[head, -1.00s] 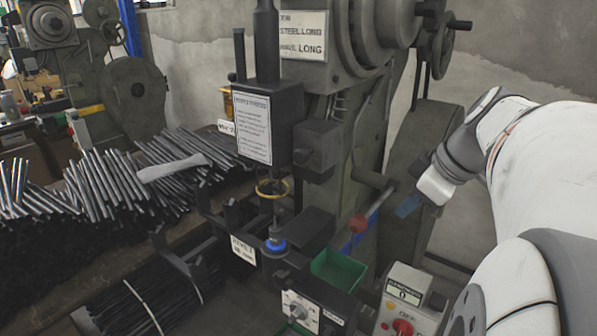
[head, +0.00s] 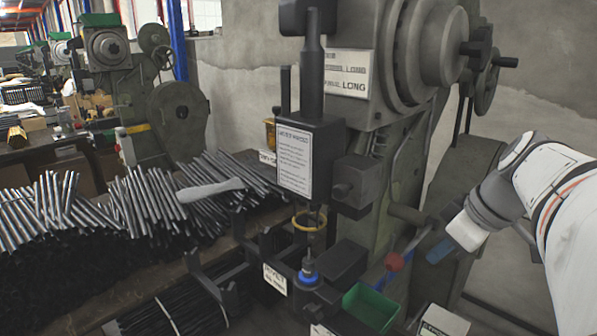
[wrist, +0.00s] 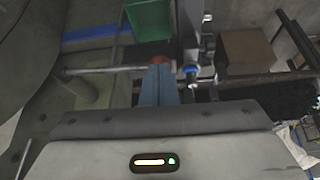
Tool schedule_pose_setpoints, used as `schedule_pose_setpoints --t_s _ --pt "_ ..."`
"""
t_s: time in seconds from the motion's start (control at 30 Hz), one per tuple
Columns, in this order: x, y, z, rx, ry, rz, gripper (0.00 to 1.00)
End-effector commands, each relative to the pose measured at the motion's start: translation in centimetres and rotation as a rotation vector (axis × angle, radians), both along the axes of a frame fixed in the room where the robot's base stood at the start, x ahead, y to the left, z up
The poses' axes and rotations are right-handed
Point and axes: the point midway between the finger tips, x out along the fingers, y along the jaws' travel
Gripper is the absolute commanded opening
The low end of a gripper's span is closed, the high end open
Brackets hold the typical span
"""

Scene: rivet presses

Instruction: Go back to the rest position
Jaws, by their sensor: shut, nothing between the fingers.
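My gripper (head: 440,250) is at the right in the head view, its blue fingers beside the rivet press (head: 385,130). In the wrist view my gripper (wrist: 159,72) shows its blue fingers together with nothing between them. The lever's red knob (head: 394,261) is just left of the fingertips in the head view. The knob (wrist: 160,60) appears at the fingertips in the wrist view; I cannot tell whether they touch. My white arm reaches in from the right edge.
A green bin (head: 369,309) sits at the press front, right of the blue rivet holder (head: 308,277). Metal rods (head: 150,205) lie heaped on the left bench. The control box (head: 442,322) is cut off at the bottom. A bare wall fills the upper right.

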Motion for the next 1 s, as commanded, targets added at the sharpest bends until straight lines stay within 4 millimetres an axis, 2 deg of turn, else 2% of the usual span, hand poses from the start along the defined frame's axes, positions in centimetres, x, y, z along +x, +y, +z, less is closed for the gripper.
schedule_pose_setpoints --t_s 0.1,0.3,0.5,0.7,1.0 --pt "-0.7 3.4 -0.3 0.008 0.092 -0.100 0.00" --pt "-3.1 8.4 -2.3 -0.017 0.214 -0.331 0.00" --pt "-5.6 11.7 -3.9 -0.045 0.245 -0.526 0.00" --pt "-6.9 12.9 -4.9 -0.048 0.236 -0.624 0.00" --pt "-7.1 13.0 -5.2 -0.047 0.235 -0.645 0.00"
